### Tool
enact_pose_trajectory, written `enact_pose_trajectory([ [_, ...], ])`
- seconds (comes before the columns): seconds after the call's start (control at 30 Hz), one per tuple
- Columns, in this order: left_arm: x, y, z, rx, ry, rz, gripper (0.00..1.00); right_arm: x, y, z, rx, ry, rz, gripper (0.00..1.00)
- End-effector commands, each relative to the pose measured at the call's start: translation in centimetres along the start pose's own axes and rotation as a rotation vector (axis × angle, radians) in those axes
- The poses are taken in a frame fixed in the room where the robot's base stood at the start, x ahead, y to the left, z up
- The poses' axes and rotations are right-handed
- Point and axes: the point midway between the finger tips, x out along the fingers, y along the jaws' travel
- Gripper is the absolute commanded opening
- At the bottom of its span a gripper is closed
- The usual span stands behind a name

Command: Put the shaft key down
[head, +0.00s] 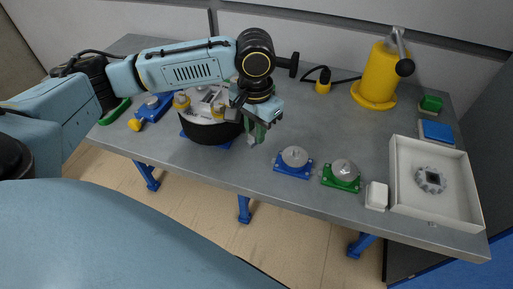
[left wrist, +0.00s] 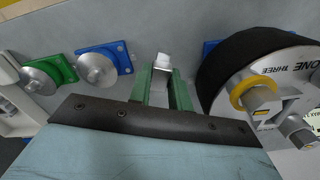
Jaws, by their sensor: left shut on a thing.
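My left gripper (head: 259,136) hangs over the front part of the table, just right of the black round drum (head: 205,133). In the left wrist view its green fingers (left wrist: 161,86) are shut on a small, shiny metal piece, the shaft key (left wrist: 162,62), which sticks out past the fingertips. The key is too small or hidden to make out in the head view. I cannot tell whether it touches the grey table (head: 335,125). The drum, with a grey top and yellow-ringed posts, also shows in the left wrist view (left wrist: 228,78), apart from the fingers. My right gripper is not in view.
A blue-based metal disc (head: 293,158) and a green-based one (head: 342,174) stand right of the gripper. Beyond are a small white block (head: 377,196), a white tray (head: 462,213) with a grey part (head: 430,180), and a yellow lever press (head: 378,75). The table centre is clear.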

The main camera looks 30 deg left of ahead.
Motion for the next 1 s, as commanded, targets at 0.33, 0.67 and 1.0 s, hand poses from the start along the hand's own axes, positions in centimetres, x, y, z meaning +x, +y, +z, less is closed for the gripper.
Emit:
enact_pose_trajectory([
  [0.33,4.8,0.0,0.1,-0.002,-0.002,0.0,0.0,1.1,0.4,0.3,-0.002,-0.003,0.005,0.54],
  [0.67,5.4,0.0,0.0,-0.002,0.002,0.0,0.0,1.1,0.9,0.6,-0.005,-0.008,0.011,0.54],
  [1.0,5.7,0.0,0.0,-0.002,0.001,0.0,0.41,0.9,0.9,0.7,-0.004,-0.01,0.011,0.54],
])
